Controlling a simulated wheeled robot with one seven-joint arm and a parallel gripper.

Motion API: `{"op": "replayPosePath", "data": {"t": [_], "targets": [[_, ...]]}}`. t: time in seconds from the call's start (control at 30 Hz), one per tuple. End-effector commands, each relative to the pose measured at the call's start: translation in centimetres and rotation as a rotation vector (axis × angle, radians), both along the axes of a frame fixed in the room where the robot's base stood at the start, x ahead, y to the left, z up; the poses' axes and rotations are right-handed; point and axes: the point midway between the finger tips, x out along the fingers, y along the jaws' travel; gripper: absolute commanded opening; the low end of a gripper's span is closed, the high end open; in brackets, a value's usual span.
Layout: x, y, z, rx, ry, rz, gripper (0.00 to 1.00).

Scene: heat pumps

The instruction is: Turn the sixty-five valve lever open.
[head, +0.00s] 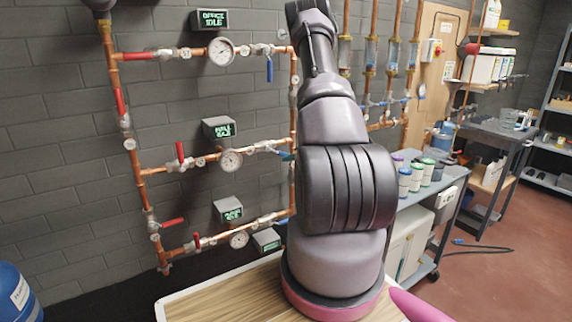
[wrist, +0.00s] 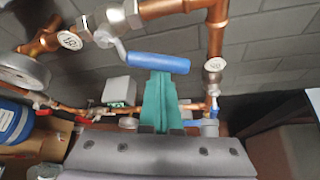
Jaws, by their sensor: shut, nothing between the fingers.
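In the wrist view, a valve lever with a blue sleeve (wrist: 158,62) lies nearly level below a copper pipe. Its bent metal stem runs up to the valve body (wrist: 115,15). My gripper (wrist: 158,76) has teal fingers, closed together and empty. Their tips are at the underside of the blue sleeve in the picture; I cannot tell whether they touch it. Round tags hang at the left (wrist: 70,40) and on the upright pipe (wrist: 214,64); I cannot read their numbers surely. In the head view my arm hides most of the gripper and the lever.
In the head view, another blue lever (head: 269,69) hangs down from the top pipe. Red levers (head: 180,152), gauges (head: 221,52) and display boxes (head: 218,127) line the pipework. A wooden-topped surface (head: 215,291) lies below. A cart with jars (head: 428,172) stands at right.

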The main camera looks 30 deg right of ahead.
Motion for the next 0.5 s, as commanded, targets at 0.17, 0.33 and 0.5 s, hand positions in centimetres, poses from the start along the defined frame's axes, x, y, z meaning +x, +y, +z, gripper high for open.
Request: {"op": "replayPosePath", "data": {"t": [0.17, 0.33, 0.5], "targets": [[0.2, -0.5, 1.3, -0.149, -0.010, -0.001, 0.00], [0.3, -0.7, 2.0, -0.262, -0.012, -0.001, 0.00], [0.3, -0.9, 2.6, -0.275, -0.013, -0.001, 0.00]]}}
